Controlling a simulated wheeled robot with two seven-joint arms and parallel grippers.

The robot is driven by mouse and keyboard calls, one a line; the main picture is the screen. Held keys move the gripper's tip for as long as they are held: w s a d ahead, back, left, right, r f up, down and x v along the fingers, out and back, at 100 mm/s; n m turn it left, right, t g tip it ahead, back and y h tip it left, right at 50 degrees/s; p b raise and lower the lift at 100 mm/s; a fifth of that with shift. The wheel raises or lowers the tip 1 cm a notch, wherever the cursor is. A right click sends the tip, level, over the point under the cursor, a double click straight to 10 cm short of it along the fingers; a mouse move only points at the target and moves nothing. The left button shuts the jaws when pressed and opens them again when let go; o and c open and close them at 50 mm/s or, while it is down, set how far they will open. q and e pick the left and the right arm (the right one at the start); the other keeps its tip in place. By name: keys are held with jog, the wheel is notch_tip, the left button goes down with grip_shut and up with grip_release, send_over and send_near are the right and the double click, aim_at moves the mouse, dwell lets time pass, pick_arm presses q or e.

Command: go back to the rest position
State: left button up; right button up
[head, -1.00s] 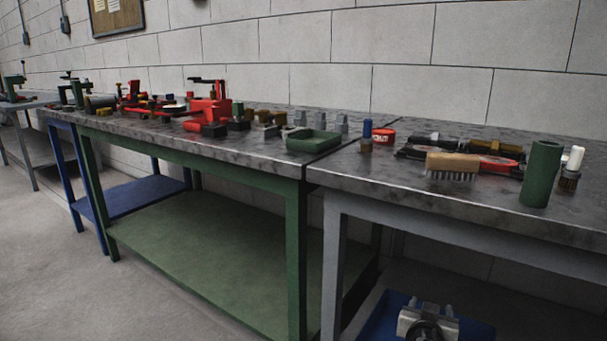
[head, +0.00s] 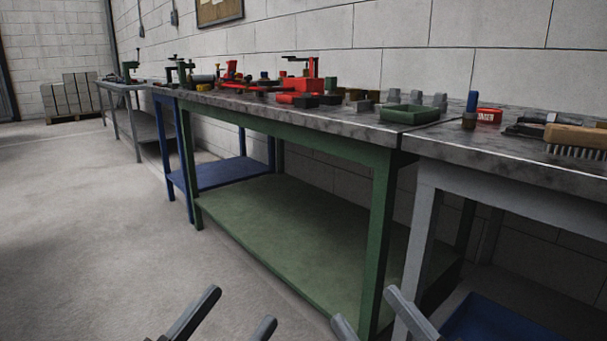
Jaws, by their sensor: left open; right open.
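My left gripper (head: 230,322) is at the bottom of the head view, its two grey fingers spread apart with nothing between them. My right gripper (head: 370,318) is to its right, also with fingers apart and empty. Both are low, in front of the green workbench (head: 385,235), and appear clear of the bench tops. Only the finger ends show; the wrists and most of the arms are below the picture edge.
The green bench carries red vises (head: 300,84) and a green tray (head: 408,114). The grey bench (head: 480,165) at right holds a wire brush (head: 577,140), a red tin (head: 489,115) and a blue-handled brush (head: 471,108). Open floor (head: 95,230) lies at left.

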pick_arm(q)
jog(key=s+a+n+g+y+p, duration=0.4)
jog(key=g+y+p, duration=0.4)
jog(key=p, duration=2)
jog(key=shift+s+a+r+n+p, duration=0.15)
jog(key=shift+s+a+n+p, duration=0.2)
jog(key=shift+s+a, duration=0.6)
pick_arm(e)
jog(key=s+d+m+g+h, duration=0.4)
jog(key=s+d+g+h, duration=0.1)
jog(key=g+h, duration=0.3)
jog(key=shift+s+d+m, duration=0.3)
jog(key=shift+s+d, duration=0.1)
jog(key=shift+s, duration=0.05)
pick_arm(q)
jog(key=shift+c, duration=0.2)
pick_arm(e)
jog(key=shift+c, duration=0.3)
